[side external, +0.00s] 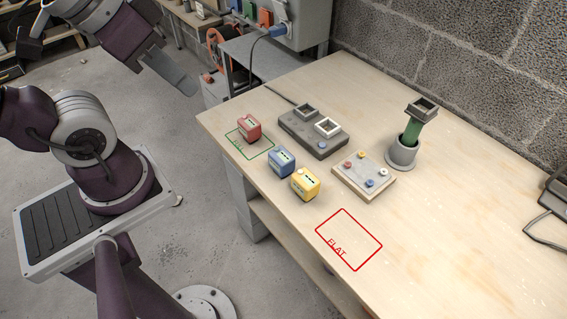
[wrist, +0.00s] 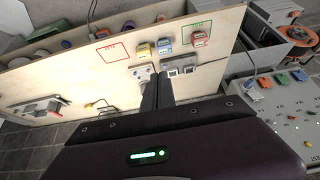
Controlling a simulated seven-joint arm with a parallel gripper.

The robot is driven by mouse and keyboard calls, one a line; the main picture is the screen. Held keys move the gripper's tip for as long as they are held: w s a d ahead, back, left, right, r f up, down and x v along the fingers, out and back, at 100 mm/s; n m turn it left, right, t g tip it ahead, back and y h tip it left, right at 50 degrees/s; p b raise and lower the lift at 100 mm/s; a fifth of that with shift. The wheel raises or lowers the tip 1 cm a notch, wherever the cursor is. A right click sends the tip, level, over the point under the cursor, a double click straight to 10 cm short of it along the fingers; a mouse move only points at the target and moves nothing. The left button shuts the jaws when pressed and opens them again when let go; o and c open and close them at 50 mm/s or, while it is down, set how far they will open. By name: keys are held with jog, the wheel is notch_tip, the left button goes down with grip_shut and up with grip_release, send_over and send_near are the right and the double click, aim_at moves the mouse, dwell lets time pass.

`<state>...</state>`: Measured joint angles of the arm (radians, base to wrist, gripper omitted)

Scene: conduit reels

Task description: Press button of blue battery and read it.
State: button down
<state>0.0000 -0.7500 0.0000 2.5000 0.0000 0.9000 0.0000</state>
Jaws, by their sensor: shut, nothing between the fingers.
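The blue battery (side external: 282,161) stands on the wooden table between the red battery (side external: 248,128) and the yellow battery (side external: 305,184). It has a small dark panel on one face; its button and any reading are too small to make out. The blue battery also shows in the wrist view (wrist: 164,46), beyond my fingers. The red battery is within a green outline. My gripper (side external: 187,84) is shut and empty, raised off the table's left side, well apart from the batteries. Its dark fingers also show in the wrist view (wrist: 157,78).
A dark grey two-socket box (side external: 308,143) sits behind the batteries. A red outline marked FLAT (side external: 349,212) is empty. The table's right front is clear.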

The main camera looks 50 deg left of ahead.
dwell(0.8)
jog(key=w+a+f+t+y, duration=0.1)
jog(key=w+a+f+y, duration=0.1)
jog(key=w+a, duration=0.5)
jog(key=w+a+f+y, duration=0.2)
jog(key=w+a+f, duration=0.15)
jog(key=w, duration=0.55)
jog(key=h, duration=1.1)
send_over(276, 149)
notch_tip(276, 149, down, 12)
jog(key=shift+s+a+r+m+g, duration=0.1)
jog(key=shift+s+a+m+g, duration=0.2)
jog(key=shift+a, duration=0.1)
jog(key=shift+f, duration=4.4)
